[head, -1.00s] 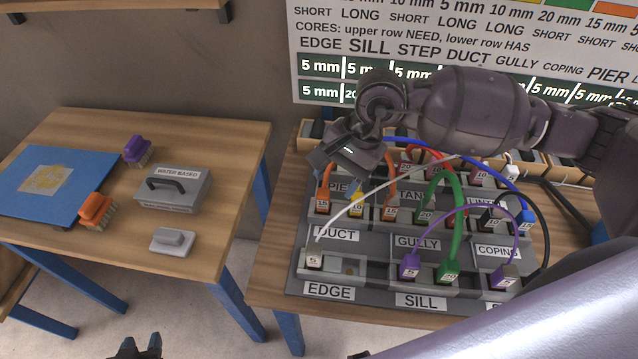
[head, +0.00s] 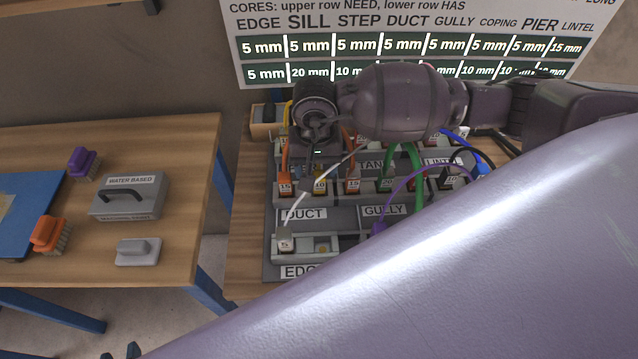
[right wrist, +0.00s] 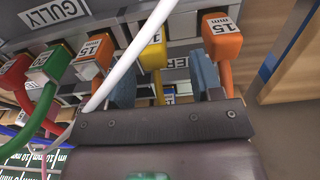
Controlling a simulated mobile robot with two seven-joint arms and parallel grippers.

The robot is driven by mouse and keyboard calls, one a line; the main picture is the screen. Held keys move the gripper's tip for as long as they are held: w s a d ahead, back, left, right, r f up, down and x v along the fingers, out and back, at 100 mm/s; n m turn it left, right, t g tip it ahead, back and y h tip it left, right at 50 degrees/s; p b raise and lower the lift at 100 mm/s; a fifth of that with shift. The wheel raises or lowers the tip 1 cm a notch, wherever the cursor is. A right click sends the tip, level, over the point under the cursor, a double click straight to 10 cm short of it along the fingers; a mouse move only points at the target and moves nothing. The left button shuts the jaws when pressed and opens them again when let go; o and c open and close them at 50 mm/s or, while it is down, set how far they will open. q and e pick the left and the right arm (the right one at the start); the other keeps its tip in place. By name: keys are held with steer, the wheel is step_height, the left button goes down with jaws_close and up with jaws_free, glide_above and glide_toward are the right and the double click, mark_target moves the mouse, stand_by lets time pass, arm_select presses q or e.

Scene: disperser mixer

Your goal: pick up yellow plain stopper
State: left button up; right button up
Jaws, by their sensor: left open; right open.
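The yellow stopper (head: 319,186) stands in the row of sockets above the DUCT label, between two orange plugs. In the right wrist view the yellow stopper (right wrist: 153,54) is upside down, with its yellow stem running towards my palm. My right gripper (right wrist: 163,75) is open, its two blue-grey fingers either side of that stem, apart from it as far as I can see. In the head view my right gripper (head: 315,167) is just above the stopper, partly hidden by its wrist. Only the tips of my left gripper (head: 120,353) show at the bottom edge; it is open and empty.
Orange plugs (head: 285,186) (head: 352,186) flank the stopper closely. A white cord (right wrist: 128,60) crosses in front of one finger. The left table holds a grey box (head: 128,197) and brushes (head: 50,235).

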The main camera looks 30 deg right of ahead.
mark_target(319, 174)
steer(key=f, duration=0.2)
steer(key=f+p, duration=0.1)
steer(key=f, duration=0.1)
steer(key=shift+s+d+f, duration=0.1)
steer(key=shift+s+d, duration=0.15)
steer(key=shift+f, duration=0.35)
steer(key=c, duration=1)
